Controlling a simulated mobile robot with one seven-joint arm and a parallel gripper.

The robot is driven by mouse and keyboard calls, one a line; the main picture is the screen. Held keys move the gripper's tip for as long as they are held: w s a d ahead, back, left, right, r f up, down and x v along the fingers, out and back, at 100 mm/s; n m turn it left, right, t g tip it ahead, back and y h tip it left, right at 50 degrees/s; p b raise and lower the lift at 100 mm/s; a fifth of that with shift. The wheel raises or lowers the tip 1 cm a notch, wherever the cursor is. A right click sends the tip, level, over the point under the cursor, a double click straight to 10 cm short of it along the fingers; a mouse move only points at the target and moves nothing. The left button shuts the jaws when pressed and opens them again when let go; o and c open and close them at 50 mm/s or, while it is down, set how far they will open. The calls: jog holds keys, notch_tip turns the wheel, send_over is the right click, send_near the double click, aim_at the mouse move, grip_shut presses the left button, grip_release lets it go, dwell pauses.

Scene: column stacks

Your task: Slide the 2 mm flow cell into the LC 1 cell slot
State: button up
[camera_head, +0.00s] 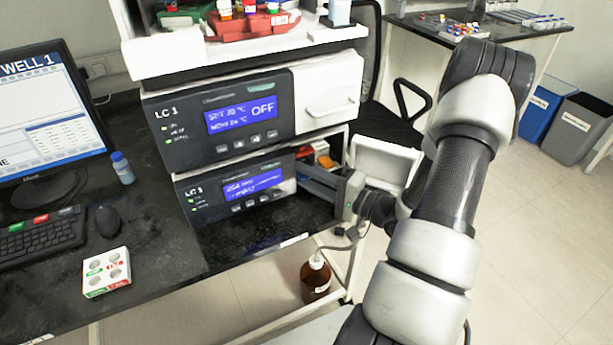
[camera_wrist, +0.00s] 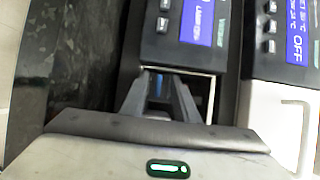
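The lower LC 1 module (camera_head: 232,190) has a lit blue display and an open bay (camera_head: 309,155) at its right side. The bay also shows in the wrist view (camera_wrist: 203,84). My gripper (camera_head: 303,172) reaches into this bay from the right, fingertips at or inside its opening. In the wrist view, my gripper's two grey fingers (camera_wrist: 161,78) point into the bay, with a small blue patch between or beyond their tips. I cannot tell whether they hold anything. I cannot make out the 2 mm flow cell or the cell slot; the fingers and module front hide much of the bay.
A white open door panel (camera_head: 385,160) stands right of the bay, close to my wrist. The upper LC 1 module (camera_head: 220,115) reads OFF, its white door shut. A white box with round wells (camera_head: 106,272), a mouse (camera_head: 109,221) and keyboard (camera_head: 42,238) lie on the dark bench. A brown bottle (camera_head: 315,280) stands below.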

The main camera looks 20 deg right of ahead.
jog(key=p+v, duration=0.2)
jog(key=v, duration=1.5)
jog(key=shift+s+d, duration=0.15)
jog(key=shift+d, duration=0.05)
jog(key=shift+f, duration=0.15)
